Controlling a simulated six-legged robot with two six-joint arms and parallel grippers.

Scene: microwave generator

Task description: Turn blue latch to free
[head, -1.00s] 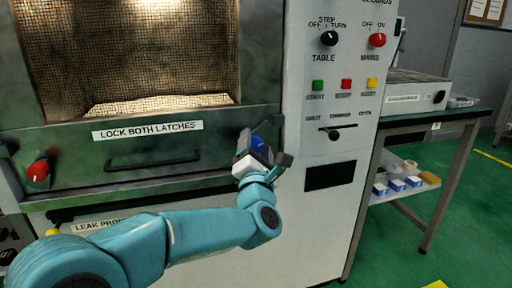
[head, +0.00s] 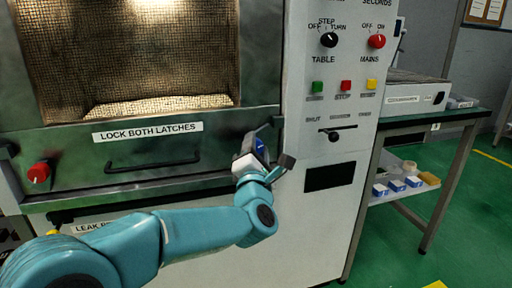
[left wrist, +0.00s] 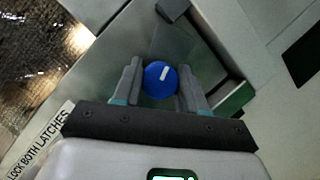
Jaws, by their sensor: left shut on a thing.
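The blue latch (left wrist: 160,79) is a round blue knob with a white mark, on the right side of the microwave door. In the left wrist view it sits between the two fingers of my left gripper (left wrist: 158,90), which is shut on it. The white mark points up and slightly right in the left wrist view. My right gripper is in neither view.
A red latch (head: 39,172) is at the door's left side. A dark door handle (head: 152,163) lies below the "LOCK BOTH LATCHES" label. The control panel (head: 340,100) with knobs, buttons and a slider stands right of the door. A table (head: 440,116) stands further right.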

